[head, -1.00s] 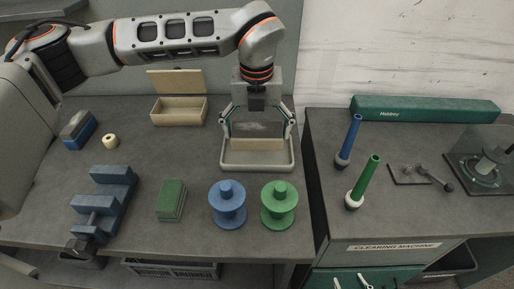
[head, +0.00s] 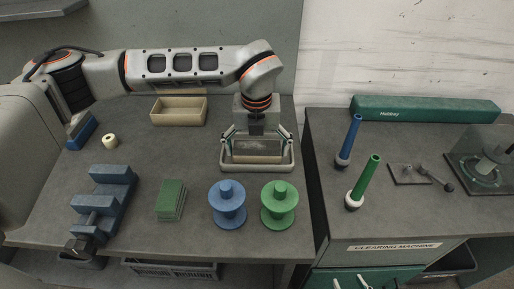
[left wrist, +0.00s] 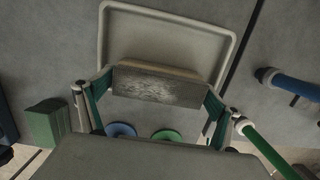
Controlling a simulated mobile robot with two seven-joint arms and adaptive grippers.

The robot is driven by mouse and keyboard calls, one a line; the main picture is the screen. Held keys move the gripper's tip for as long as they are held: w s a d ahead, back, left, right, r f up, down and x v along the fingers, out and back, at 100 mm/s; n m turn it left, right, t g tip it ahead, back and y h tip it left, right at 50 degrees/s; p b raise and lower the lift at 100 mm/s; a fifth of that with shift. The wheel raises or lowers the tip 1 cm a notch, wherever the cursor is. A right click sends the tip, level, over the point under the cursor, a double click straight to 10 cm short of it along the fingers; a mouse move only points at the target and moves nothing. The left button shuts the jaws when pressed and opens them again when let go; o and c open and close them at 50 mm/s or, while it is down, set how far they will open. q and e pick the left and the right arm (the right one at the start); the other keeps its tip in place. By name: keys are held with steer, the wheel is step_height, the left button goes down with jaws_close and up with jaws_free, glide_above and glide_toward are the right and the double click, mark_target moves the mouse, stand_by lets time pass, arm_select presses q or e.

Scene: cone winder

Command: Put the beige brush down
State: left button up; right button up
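The beige brush (head: 257,148), with a grey bristly face, is held crosswise between the fingertips of my left gripper (head: 257,138). My right gripper is not in view.
A blue spool (head: 227,205) and a green spool (head: 279,205) stand in front of the tray. A green block (head: 171,200) and blue stepped block (head: 105,200) lie left. An open beige box (head: 179,111) is behind. Bare table separates box and green block.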

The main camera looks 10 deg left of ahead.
mark_target(257, 150)
arm_select(q)
step_height(257, 150, up, 12)
steer(key=s, duration=0.1)
steer(key=shift+s+d+r, duration=0.15)
steer(key=shift+s+d, duration=0.05)
steer(key=shift+s, duration=0.05)
stand_by(0.5)
steer(key=shift+s, duration=0.1)
